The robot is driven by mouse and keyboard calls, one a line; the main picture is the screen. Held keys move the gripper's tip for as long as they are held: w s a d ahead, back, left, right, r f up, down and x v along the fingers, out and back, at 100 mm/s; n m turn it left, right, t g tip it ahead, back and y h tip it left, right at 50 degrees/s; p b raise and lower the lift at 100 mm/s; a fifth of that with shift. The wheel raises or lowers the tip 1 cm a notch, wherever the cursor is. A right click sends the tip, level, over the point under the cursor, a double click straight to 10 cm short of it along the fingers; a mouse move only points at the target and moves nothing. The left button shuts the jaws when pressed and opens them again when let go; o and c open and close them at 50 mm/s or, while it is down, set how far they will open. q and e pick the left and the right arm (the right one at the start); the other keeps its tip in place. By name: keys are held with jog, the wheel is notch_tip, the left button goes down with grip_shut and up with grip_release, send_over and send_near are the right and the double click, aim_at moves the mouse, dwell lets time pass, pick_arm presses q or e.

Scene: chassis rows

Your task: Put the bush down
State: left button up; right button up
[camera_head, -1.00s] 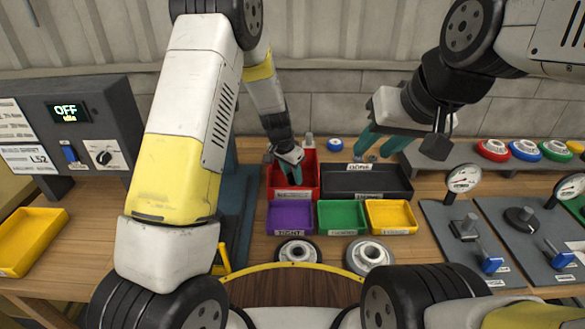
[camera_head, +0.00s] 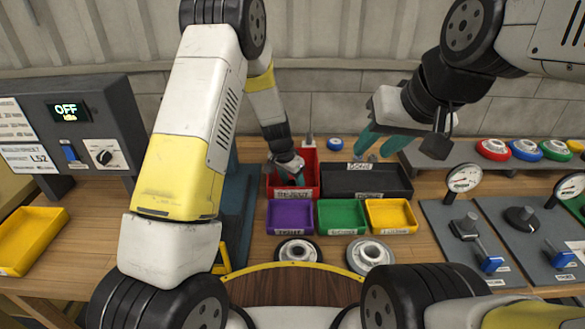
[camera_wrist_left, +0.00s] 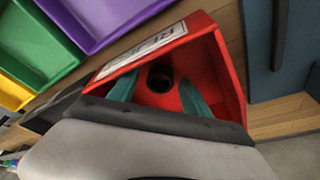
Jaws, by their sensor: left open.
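My left gripper (camera_head: 286,173) is at the red bin (camera_head: 306,192), reaching into it from above. In the left wrist view its two teal fingers (camera_wrist_left: 158,92) are spread apart inside the red bin (camera_wrist_left: 226,62). A small dark round bush (camera_wrist_left: 160,77) with a hole in its middle lies on the bin's floor between the fingers, with a gap on both sides. In the head view the bush is hidden by the gripper and the bin wall. My right gripper (camera_head: 380,142) hangs above the back of the black bin, its teal fingers apart and nothing seen between them.
Two flanged rings lie nearer. Gauge fixtures (camera_head: 463,235) stand at right, a control box (camera_head: 85,135) at left.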

pick_arm(q)
jog(key=v, duration=1.2)
jog(key=shift+r, duration=0.15)
jog(key=shift+s, duration=0.1)
